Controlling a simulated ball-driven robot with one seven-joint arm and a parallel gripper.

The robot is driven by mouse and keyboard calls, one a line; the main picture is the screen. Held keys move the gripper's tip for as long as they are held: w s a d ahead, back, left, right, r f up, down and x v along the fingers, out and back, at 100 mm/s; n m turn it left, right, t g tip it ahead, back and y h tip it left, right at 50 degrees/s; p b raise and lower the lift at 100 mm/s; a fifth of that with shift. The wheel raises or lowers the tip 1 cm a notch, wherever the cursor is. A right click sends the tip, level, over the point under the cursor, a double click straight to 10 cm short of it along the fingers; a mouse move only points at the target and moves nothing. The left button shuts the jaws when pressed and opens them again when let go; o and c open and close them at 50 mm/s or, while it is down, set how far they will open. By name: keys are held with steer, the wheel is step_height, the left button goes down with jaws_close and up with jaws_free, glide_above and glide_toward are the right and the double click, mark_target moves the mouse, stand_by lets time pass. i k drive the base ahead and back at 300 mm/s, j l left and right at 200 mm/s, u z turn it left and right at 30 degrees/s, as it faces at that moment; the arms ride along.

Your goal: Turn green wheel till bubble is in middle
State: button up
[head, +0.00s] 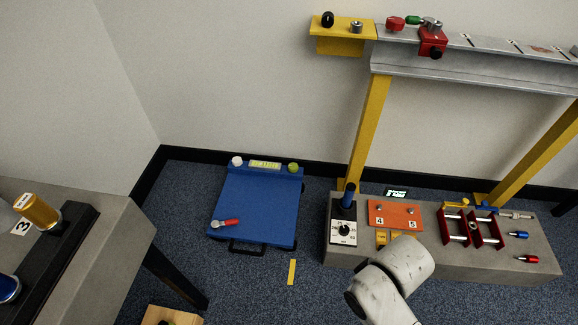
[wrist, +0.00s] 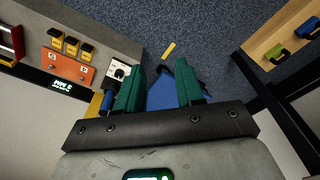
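The green wheel (head: 293,167) is a small yellow-green knob at the back right corner of a blue platform (head: 252,205) on the floor. A pale yellow-green level vial (head: 265,164) lies left of it, with a white wheel (head: 237,161) at the back left corner. The bubble is too small to make out. In the wrist view my gripper (wrist: 160,68) has its two green fingers spread apart with nothing held. Part of the blue platform (wrist: 162,97) shows beyond and between them, well apart. The green wheel is not visible there. My fingers are not visible in the head view.
A red-handled tool (head: 225,223) lies on the platform. A grey bench (head: 345,262) with a dial, orange plate (head: 395,216) and red frames stands to the right. A yellow-legged beam (head: 470,72) stands behind the bench. Another table (head: 120,225) is at left. Carpet between is mostly clear.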

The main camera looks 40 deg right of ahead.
mark_target(293, 167)
steer(key=i+z, duration=0.1)
steer(key=i, duration=0.35)
steer(key=i+j+z, duration=0.15)
steer(key=i, duration=0.3)
steer(key=i+j+z, duration=0.1)
steer(key=i, duration=0.35)
